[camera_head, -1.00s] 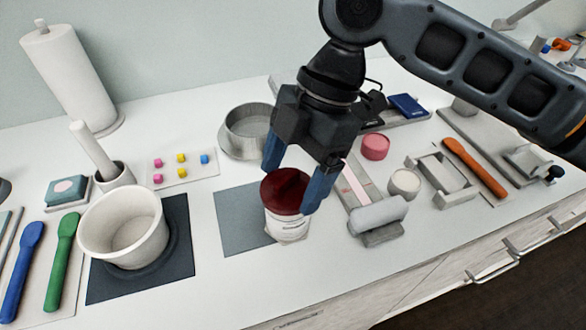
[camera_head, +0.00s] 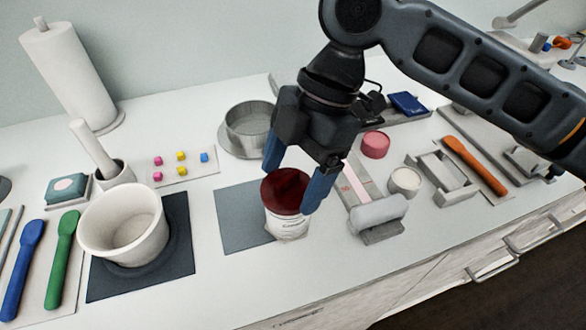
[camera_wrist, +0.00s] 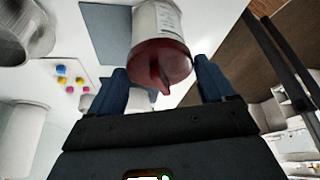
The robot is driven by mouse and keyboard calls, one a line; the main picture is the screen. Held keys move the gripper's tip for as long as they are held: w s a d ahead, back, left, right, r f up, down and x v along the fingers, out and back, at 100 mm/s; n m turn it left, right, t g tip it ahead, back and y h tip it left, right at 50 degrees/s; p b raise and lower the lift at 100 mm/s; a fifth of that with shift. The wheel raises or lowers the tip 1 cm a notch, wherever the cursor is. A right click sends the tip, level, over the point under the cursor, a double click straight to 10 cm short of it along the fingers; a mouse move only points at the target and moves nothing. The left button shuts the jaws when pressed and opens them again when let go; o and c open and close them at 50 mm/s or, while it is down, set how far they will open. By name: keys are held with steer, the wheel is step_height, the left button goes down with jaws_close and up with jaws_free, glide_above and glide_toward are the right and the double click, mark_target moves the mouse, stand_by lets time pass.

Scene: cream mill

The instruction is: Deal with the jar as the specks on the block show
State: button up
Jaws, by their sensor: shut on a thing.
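The jar (camera_head: 288,222) is white with a printed label and a dark red lid (camera_head: 286,190). It stands upright at the right edge of a grey mat (camera_head: 238,222); whether its base touches the surface is hard to tell. My gripper (camera_head: 292,184) reaches down from above, its blue fingers shut on the jar at the lid. The wrist view shows the lid (camera_wrist: 160,62) between the fingers, with a raised ridge across its top. A pale plate (camera_head: 184,171) carries several small pink, yellow and blue pieces. I cannot make out a block with specks.
A white pot (camera_head: 125,225) stands on a dark mat at left, beside blue and green spatulas (camera_head: 62,245). A metal pan (camera_head: 248,128) is behind the jar. A grey roller-like piece (camera_head: 378,215), a pink puck (camera_head: 375,145) and a white cup (camera_head: 405,181) are at right.

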steer(key=shift+f, duration=0.1)
stand_by(0.3)
steer(key=o, duration=0.9)
steer(key=shift+c, duration=0.2)
steer(key=shift+r+p, duration=1.85)
steer(key=shift+r, duration=0.45)
steer(key=shift+c, duration=0.3)
jaws_close()
